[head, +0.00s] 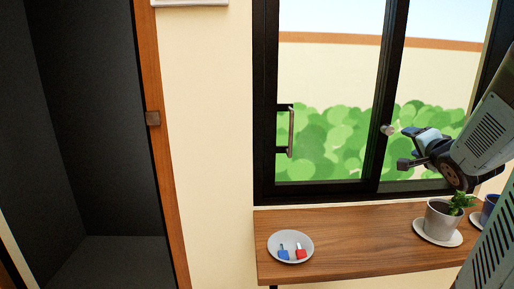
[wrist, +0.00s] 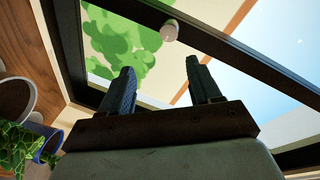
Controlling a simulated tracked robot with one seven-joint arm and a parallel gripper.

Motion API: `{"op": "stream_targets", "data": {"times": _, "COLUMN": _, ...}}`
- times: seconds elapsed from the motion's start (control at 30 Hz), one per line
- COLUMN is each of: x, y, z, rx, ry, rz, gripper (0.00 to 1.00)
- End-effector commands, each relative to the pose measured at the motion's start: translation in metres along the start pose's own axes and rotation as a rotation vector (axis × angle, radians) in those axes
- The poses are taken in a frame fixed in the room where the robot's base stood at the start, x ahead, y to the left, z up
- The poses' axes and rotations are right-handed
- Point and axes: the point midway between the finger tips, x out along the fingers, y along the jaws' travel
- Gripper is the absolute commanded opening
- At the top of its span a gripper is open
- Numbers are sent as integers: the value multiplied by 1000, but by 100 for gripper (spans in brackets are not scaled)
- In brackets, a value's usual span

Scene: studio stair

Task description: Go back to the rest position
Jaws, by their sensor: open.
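My gripper (head: 396,147) is at the right in the head view, held in front of the window above the shelf. In the wrist view its two fingers (wrist: 158,88) stand apart with nothing between them. A small pale round knob (head: 387,129) on the dark window frame is just beyond the fingertips. It also shows in the wrist view (wrist: 169,30), past the gap between the fingers. I cannot tell whether a finger touches it.
The black-framed window (head: 264,100) has a handle (head: 291,132) at its left. The wooden shelf (head: 345,240) bears a dish (head: 306,235) with a blue and a red item, and potted plants (head: 440,219) below my arm. An open dark doorway (head: 90,120) is at the left.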

Motion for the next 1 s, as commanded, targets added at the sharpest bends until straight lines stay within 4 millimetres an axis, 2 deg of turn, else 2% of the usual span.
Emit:
{"op": "stream_targets", "data": {"times": 0.03, "x": -3, "y": -7, "z": 4, "rx": -59, "ry": 7, "rz": 32, "gripper": 63}}
{"op": "stream_targets", "data": {"times": 0.27, "x": -28, "y": -18, "z": 26, "rx": -317, "ry": -20, "rz": 232, "gripper": 63}}
{"op": "stream_targets", "data": {"times": 0.47, "x": -64, "y": -24, "z": 59, "rx": -516, "ry": -154, "rz": 375, "gripper": 63}}
{"op": "stream_targets", "data": {"times": 0.7, "x": -126, "y": -30, "z": 112, "rx": -741, "ry": -439, "rz": 457, "gripper": 63}}
{"op": "stream_targets", "data": {"times": 0.9, "x": -184, "y": -34, "z": 155, "rx": -911, "ry": -722, "rz": 426, "gripper": 63}}
{"op": "stream_targets", "data": {"times": 1.0, "x": -207, "y": -36, "z": 170, "rx": -969, "ry": -828, "rz": 394, "gripper": 63}}
